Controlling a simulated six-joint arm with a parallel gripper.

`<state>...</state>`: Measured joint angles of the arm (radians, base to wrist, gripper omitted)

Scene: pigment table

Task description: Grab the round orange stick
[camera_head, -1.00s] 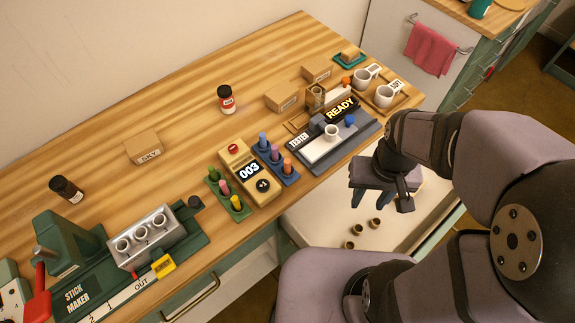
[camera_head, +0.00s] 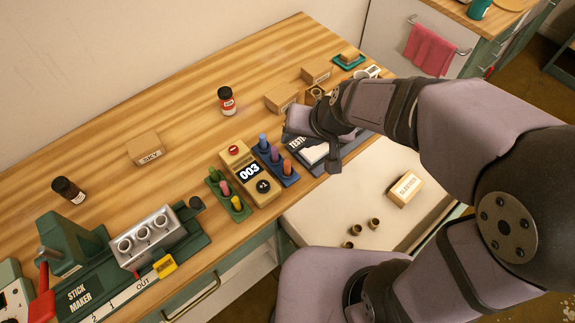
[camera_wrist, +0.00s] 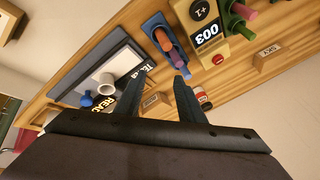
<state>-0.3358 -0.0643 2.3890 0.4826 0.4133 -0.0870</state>
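The round orange stick (camera_head: 287,165) stands in the front slot of a blue rack (camera_head: 293,180), with a purple stick (camera_head: 274,153) and a blue stick (camera_head: 263,141) behind it. In the wrist view the orange stick (camera_wrist: 162,39) is at the top end of the rack, ahead of my fingertips. My gripper (camera_wrist: 161,76) is open, its two dark fingers apart with nothing between them. In the head view my gripper is over the tester (camera_head: 318,166), right of the rack and apart from the orange stick; its fingertips are mostly hidden there.
A yellow counter (camera_head: 262,202) reading 003 stands left of the blue rack. Left of that is a green rack (camera_head: 236,214) with several sticks. A white cup (camera_wrist: 106,84) is on the tester. An open drawer (camera_head: 325,215) with small brown cups lies below the table's front edge.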

